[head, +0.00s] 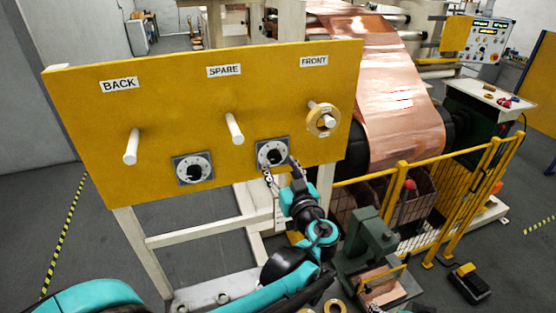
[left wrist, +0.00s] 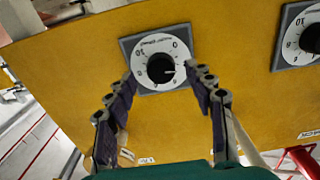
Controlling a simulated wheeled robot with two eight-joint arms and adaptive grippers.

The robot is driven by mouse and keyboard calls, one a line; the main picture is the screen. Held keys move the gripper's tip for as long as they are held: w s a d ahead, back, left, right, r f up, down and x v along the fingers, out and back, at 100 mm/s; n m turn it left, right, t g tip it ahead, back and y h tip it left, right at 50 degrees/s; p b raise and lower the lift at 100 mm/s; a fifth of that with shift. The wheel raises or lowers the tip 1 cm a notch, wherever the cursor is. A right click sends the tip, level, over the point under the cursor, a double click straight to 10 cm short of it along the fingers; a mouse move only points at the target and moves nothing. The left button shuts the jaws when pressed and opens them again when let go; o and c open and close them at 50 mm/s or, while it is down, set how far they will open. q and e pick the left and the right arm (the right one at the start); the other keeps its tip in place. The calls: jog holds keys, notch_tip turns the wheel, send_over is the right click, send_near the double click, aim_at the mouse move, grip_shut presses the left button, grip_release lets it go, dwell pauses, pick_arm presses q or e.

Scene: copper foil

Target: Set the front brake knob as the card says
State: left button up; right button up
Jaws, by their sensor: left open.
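The front brake knob (head: 272,153) is a black knob on a white numbered dial with a grey square plate, low on the yellow panel (head: 170,105), below and left of the FRONT label. In the left wrist view the knob (left wrist: 160,68) appears upside down, its pale pointer mark turned toward the right of the picture. My left gripper (head: 280,170) is open in front of the dial. Its fingers (left wrist: 165,88) stand to either side of the knob's lower part in the wrist view; contact cannot be told. No readable card shows. My right gripper is not in view.
A second dial knob (head: 193,170) sits below BACK, also in the wrist view (left wrist: 307,38). White pegs stick out under BACK (head: 131,147) and SPARE (head: 235,128). A yellow ring (head: 323,120) hangs on the FRONT peg. A yellow fence (head: 460,205) stands right.

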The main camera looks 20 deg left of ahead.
aim_at(275, 157)
pick_arm(q)
jog(key=shift+w+a, duration=0.35)
jog(key=shift+w, duration=0.25)
jog(key=shift+w+a, duration=0.3)
jog(key=shift+a, duration=0.05)
jog(key=c, duration=1.2)
jog(key=shift+o, duration=0.2)
